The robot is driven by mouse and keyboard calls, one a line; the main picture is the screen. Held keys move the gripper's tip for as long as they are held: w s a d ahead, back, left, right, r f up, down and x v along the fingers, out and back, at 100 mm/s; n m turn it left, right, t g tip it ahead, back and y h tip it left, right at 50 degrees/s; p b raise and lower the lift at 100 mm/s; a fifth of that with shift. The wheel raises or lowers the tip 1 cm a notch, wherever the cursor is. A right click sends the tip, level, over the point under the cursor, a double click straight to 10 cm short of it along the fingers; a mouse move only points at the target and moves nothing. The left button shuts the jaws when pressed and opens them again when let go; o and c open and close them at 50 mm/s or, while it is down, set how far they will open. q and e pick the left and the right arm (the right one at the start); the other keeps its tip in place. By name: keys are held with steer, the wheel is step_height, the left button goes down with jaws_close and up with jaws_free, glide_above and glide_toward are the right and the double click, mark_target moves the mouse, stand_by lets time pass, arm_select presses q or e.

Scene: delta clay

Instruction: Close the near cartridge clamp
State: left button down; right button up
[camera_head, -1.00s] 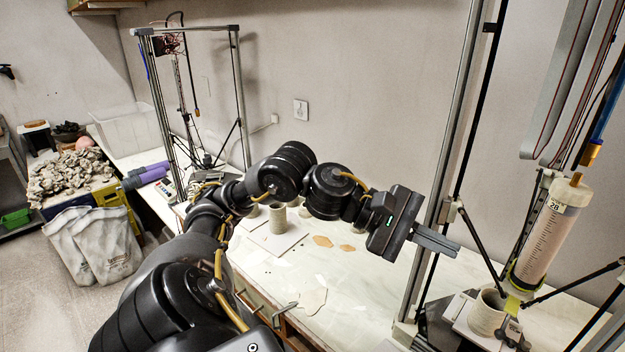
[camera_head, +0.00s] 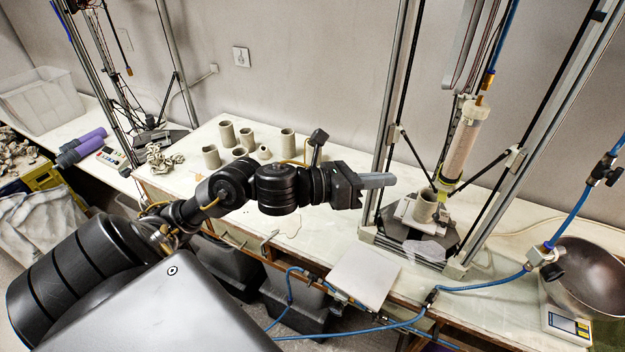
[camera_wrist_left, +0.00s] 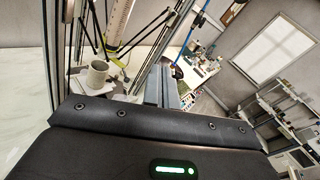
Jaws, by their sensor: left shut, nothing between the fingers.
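The near printer's clear cartridge (camera_head: 462,145) hangs tilted inside its metal frame, with a yellow-green clamp part (camera_head: 443,183) around its lower end. I cannot tell whether the clamp is open or closed. A grey clay cup (camera_head: 425,206) stands beneath it on the printer bed. My left gripper (camera_head: 392,180) is shut and empty, pointing right near the frame's left post, apart from the clamp. In the left wrist view the shut fingers (camera_wrist_left: 163,88) show to the right of the cup (camera_wrist_left: 97,73) and the cartridge (camera_wrist_left: 119,22). My right gripper is not in view.
The frame posts (camera_head: 397,100) and slanted black rods surround the cartridge. A white board (camera_head: 364,275) lies at the table's front edge. Several clay cups stand at the back left.

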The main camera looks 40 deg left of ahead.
arm_select(q)
steer(key=s+a+f+n+g+y, duration=0.1)
steer(key=s+f+n+g+y, duration=0.1)
steer(key=f+n, duration=0.7)
steer(key=s+a+f+n+g+y, duration=0.1)
steer(key=s+f+n+y, duration=0.3)
steer(key=f+n, duration=0.5)
steer(key=s+a+f+n+g+y+b, duration=0.1)
steer(key=s+f+n+y, duration=0.3)
steer(key=f+n, duration=0.5)
steer(key=s+a+n+g, duration=0.1)
steer(key=n, duration=0.2)
steer(key=shift+s+a+f+n+g, duration=0.2)
steer(key=shift+a+n+g, duration=0.1)
steer(key=shift+a, duration=0.1)
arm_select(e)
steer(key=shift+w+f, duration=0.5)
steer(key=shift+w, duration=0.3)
